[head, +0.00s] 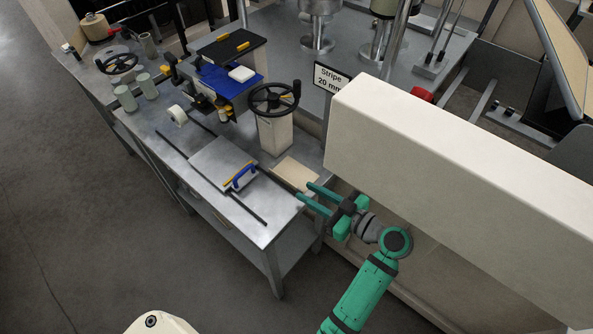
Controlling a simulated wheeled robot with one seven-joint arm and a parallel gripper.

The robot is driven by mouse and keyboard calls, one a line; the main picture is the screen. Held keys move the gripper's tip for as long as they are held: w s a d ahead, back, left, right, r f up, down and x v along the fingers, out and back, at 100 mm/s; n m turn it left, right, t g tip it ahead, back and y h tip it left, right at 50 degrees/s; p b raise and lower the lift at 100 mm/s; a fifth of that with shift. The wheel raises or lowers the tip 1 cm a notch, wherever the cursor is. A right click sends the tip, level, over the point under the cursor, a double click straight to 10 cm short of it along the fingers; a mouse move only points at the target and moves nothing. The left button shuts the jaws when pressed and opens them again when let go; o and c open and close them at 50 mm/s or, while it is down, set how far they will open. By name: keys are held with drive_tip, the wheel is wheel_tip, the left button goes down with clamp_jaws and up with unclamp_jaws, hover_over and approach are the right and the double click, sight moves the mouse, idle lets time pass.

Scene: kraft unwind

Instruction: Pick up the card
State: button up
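A flat tan card (296,172) lies on the grey metal table (268,234) near its right end, beside the beige post of a black handwheel. A white sign reading "Stripe 20 mm" (330,78) stands upright farther back; I cannot tell whether the task's card is this or the tan one. My gripper (304,191) has its two green fingers apart with nothing visible between them. Its fingertips appear just in front of the tan card's near edge; height above the table is unclear.
A large cream housing (460,170) blocks the space right of the card. The black handwheel (274,98) rises behind it. A metal plate with a blue handle (222,163) lies to the left. A dark rail (245,208) runs along the table. Floor is clear in front.

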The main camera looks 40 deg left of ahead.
sight(286, 180)
drive_tip(key=x, duration=1)
drive_tip(key=shift+s, duration=0.1)
clamp_jaws()
